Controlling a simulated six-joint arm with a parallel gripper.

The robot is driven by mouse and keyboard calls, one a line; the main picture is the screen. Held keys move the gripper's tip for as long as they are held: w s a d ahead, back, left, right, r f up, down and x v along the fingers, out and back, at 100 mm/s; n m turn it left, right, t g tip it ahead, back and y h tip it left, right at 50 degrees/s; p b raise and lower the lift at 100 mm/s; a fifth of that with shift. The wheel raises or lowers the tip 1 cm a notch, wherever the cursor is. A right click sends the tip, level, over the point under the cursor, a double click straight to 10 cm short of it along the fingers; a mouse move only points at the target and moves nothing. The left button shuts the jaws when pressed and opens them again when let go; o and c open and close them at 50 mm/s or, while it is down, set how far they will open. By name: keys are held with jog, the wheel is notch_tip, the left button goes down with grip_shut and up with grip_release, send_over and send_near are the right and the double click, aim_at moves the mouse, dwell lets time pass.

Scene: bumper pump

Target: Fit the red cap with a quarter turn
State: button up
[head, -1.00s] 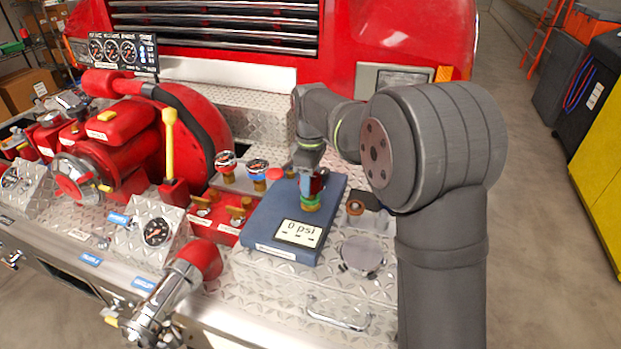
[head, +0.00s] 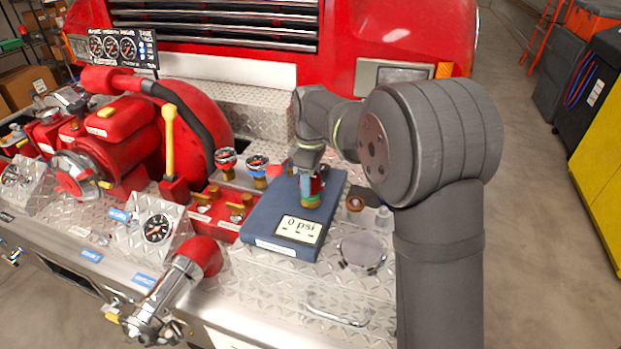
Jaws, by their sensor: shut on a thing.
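My gripper (head: 310,183) points down over the blue box (head: 283,246), whose screen reads 0 psi. It is shut on a small piece with red, green and brass-coloured parts (head: 311,198) on or just above the box top. The fingers hide much of this piece, so I cannot tell whether it is seated. A small red round part (head: 273,171) shows just left of the gripper and is partly hidden. I cannot tell which red part is the cap.
An orange-brown ring fitting (head: 355,203) sits right of the box. A yellow lever (head: 169,130) and red pump (head: 115,145) rise at left. A red-ended pipe (head: 203,256) lies in front.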

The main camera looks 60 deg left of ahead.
jog(key=shift+f, duration=0.6)
dwell(0.7)
jog(key=m, duration=0.4)
jog(key=shift+m, duration=0.6)
jog(key=shift+r, duration=0.1)
jog(key=m, duration=0.3)
jog(key=shift+m, duration=1.1)
